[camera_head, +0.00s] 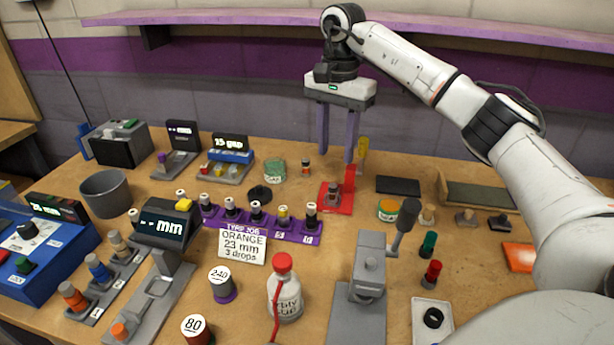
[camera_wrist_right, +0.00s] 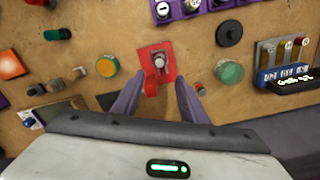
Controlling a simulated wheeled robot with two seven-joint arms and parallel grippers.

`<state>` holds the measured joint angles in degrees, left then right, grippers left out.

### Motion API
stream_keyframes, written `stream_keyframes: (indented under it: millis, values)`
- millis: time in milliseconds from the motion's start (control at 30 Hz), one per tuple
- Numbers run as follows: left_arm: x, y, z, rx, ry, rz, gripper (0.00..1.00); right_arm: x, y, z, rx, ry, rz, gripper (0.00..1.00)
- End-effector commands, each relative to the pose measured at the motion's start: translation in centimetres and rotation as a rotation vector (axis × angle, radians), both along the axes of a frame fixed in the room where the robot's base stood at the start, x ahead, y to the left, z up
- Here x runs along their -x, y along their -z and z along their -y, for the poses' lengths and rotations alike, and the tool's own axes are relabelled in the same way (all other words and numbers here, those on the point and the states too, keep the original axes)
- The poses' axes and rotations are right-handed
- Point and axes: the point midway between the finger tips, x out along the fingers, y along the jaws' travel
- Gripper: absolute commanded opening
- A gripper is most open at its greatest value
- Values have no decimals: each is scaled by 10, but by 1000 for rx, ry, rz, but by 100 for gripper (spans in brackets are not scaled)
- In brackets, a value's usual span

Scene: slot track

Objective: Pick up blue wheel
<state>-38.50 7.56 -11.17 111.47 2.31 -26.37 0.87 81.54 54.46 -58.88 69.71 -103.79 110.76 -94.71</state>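The likeliest blue wheel (camera_head: 98,267) is a blue round piece in a grey rack (camera_head: 125,268) at the left, between an orange piece (camera_head: 72,295) and a tan piece (camera_head: 118,243). I cannot tell for sure that it is a wheel. My right gripper (camera_head: 336,155) is open and empty, pointing down above and behind a red stand (camera_head: 350,188) at the back middle, far from the rack. The right wrist view shows its two purple fingers (camera_wrist_right: 157,98) spread apart, with the red stand (camera_wrist_right: 152,85) beyond them. My left gripper is not in view.
A label-maker-like unit with a dark display (camera_head: 165,222) stands right of the rack. A blue box (camera_head: 45,250) is at its left. A red-capped glue bottle (camera_head: 284,295), a grey press (camera_head: 368,275) and a purple holder (camera_head: 268,226) crowd the middle.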

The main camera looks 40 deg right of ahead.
Motion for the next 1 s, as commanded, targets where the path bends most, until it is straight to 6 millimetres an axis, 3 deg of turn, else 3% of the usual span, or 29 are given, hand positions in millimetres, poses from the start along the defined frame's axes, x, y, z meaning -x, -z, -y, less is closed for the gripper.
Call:
stream_keyframes:
  millis: [200, 567, 800, 1000]
  values:
    - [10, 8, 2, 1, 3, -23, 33, 1, 28, 0, 0, 0, -4, 39]
    - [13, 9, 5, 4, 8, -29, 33, 3, 63, -3, 0, 0, -2, 39]
    - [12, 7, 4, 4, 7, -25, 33, 6, 97, -6, 0, 0, -2, 39]
    - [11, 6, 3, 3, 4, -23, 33, 5, 103, -6, 0, 0, 1, 39]
